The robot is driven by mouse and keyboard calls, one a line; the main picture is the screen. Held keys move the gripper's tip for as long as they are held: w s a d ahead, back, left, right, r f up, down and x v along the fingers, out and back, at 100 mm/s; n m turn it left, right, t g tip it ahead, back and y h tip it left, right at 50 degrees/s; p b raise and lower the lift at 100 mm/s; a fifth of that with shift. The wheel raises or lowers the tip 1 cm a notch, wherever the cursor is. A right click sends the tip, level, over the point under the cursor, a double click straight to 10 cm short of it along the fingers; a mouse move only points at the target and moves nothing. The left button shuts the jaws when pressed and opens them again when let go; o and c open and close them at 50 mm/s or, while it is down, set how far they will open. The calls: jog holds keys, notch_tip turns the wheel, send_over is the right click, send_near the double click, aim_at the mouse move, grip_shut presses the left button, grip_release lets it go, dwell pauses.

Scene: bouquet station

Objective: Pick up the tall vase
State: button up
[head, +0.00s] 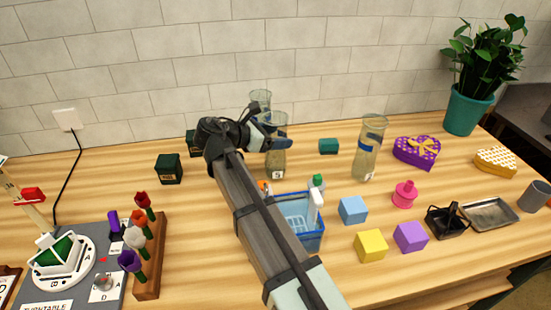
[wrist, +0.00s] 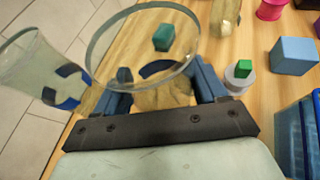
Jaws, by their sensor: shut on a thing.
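My gripper (head: 264,137) is shut on a clear glass vase (head: 276,160) with a small white tag that seems to read S. In the wrist view, the vase's round rim (wrist: 92,52) rises between my two blue fingers (wrist: 165,88). The vase looks upright; I cannot tell whether its base touches the table. A second glass vase (head: 261,97) stands just behind it, partly hidden by my gripper, and shows at the left in the wrist view (wrist: 35,65). A third, tall-looking glass vase (head: 368,155) with a dark blue band stands apart to the right.
A blue basket (head: 312,240) with bottles stands in front of the held vase. A teal block (head: 328,146) lies to its right and a dark box (head: 169,169) to its left. Light blue (head: 353,210), yellow (head: 371,245) and purple (head: 410,236) cubes lie at front right. Flowers (head: 140,235) stand left.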

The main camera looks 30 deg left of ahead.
grip_shut()
jog(key=shift+r, duration=0.1)
